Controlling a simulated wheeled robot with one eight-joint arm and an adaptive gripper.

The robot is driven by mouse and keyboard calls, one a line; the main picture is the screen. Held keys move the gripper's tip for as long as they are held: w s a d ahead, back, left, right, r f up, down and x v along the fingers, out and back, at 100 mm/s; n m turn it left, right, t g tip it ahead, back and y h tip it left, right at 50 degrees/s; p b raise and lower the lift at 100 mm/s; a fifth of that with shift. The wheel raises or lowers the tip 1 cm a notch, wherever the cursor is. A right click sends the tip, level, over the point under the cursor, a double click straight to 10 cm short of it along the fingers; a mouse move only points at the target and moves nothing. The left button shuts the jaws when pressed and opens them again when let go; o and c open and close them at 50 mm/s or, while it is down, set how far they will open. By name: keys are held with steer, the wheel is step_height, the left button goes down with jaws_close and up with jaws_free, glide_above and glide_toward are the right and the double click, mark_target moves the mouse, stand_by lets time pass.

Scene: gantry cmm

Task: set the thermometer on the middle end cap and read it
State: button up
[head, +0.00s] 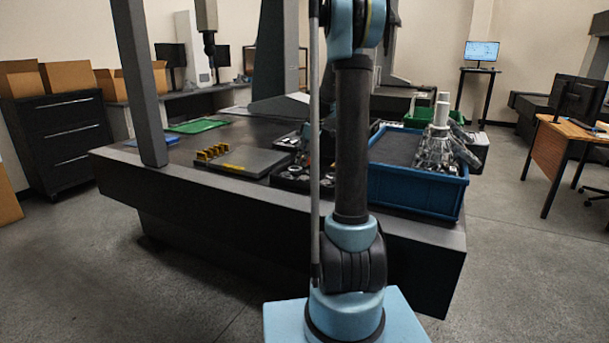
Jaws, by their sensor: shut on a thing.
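My gripper is not in view; my arm rises through the middle of the head view and leaves it at the top. I cannot make out the thermometer. A black tray (283,182) with round, pale metal parts (296,169) sits on the dark table, partly hidden behind my arm. These parts may be end caps, but they are too small to tell, and I cannot pick out a middle one.
A blue bin (415,197) with metal parts stands at the table's (185,181) right end. A grey plate (245,160) with yellow blocks (212,152) lies left of the tray. A grey upright (139,85) stands at the left. A green bin (411,122) is behind.

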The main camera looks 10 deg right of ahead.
mark_target(305, 177)
steer(key=shift+f, duration=3.05)
steer(key=o, duration=0.9)
